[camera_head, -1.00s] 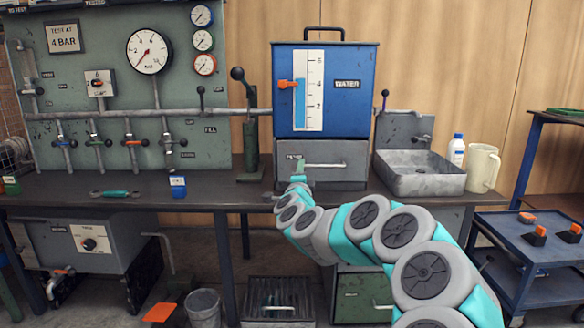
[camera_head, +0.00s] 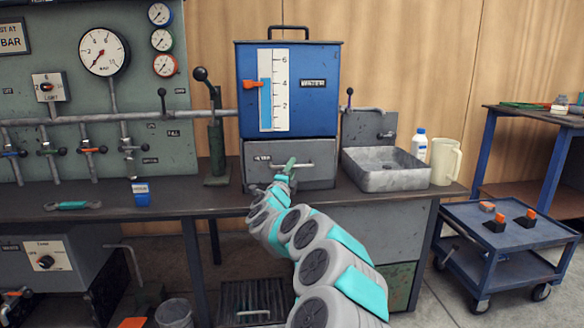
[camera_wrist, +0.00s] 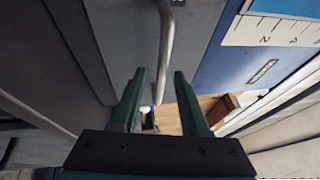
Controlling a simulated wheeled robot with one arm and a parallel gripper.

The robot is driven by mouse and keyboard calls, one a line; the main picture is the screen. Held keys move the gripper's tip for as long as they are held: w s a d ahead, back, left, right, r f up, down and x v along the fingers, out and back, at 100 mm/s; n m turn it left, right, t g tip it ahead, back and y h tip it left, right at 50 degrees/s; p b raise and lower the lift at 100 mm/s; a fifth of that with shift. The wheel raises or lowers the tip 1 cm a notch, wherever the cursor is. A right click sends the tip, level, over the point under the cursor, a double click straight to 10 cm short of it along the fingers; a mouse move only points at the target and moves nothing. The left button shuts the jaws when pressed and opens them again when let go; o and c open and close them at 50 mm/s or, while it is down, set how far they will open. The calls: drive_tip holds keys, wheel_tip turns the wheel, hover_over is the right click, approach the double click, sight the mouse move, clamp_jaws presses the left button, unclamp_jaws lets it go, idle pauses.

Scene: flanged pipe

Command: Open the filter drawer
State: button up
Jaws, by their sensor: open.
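The filter drawer (camera_head: 312,152) is the grey front below the blue water tank (camera_head: 325,100). It looks closed and has a horizontal bar handle. My gripper (camera_head: 290,164) is in front of the drawer at the handle's height, over part of the handle. In the wrist view the handle (camera_wrist: 167,40) runs down from the top edge, just beyond the open fingers of my gripper (camera_wrist: 160,85). The fingers hold nothing. I cannot tell if a finger touches the handle.
A grey sink (camera_head: 388,170) stands right of the drawer, with a white bottle (camera_head: 419,145) and a jug (camera_head: 445,162) beside it. A green lever pump (camera_head: 216,145) stands to the left. The bench top (camera_head: 100,205) in front is mostly clear. A blue cart (camera_head: 508,250) stands at the right.

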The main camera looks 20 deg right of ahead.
drive_tip(key=shift+x, duration=0.75)
clamp_jaws()
idle(1.1)
